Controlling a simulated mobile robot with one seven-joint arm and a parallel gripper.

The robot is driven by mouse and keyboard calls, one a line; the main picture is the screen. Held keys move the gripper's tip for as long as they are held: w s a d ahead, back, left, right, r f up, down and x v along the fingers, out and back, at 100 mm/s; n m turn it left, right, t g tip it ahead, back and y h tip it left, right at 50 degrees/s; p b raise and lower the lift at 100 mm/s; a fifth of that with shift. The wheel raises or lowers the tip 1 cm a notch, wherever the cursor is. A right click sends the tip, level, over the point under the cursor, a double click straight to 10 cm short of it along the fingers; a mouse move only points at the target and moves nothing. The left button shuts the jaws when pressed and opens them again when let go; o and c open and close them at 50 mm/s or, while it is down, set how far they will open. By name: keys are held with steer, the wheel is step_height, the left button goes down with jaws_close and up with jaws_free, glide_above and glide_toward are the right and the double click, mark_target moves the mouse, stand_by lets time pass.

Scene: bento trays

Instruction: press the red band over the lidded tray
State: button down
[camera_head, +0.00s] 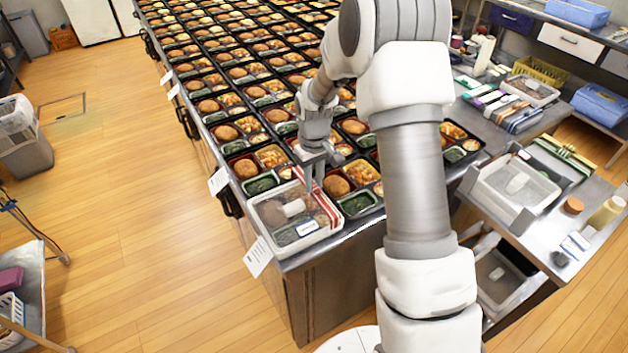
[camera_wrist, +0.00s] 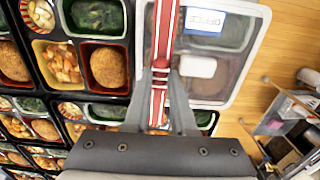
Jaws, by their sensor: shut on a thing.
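The lidded tray (camera_head: 314,240) has a pale rim and a clear lid with a label. It sits at the near end of the long table; in the wrist view its rim (camera_wrist: 257,50) shows to the right. The red band (camera_head: 327,204) is red with white stripes and lies along the tray's right side. In the wrist view the band (camera_wrist: 166,30) runs from the top edge down between my fingers. My gripper (camera_head: 317,183) is above that side, with its fingers (camera_wrist: 163,76) shut on the band. The band's underside and its contact with the lid are hidden.
Rows of open bento trays (camera_head: 246,189) fill the table behind and right of the lidded tray. A side table (camera_head: 560,240) on the right holds another clear-lidded box. The wooden floor (camera_head: 150,230) on the left is mostly clear.

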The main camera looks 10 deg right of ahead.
steer(key=shift+f, duration=0.15)
stand_by(0.3)
steer(key=shift+f+b, duration=1.2)
steer(key=shift+f, duration=0.15)
steer(key=shift+f, duration=0.1)
steer(key=shift+c, duration=0.6)
jaws_free()
steer(key=shift+r+p, duration=2.45)
steer(key=shift+r, duration=1.6)
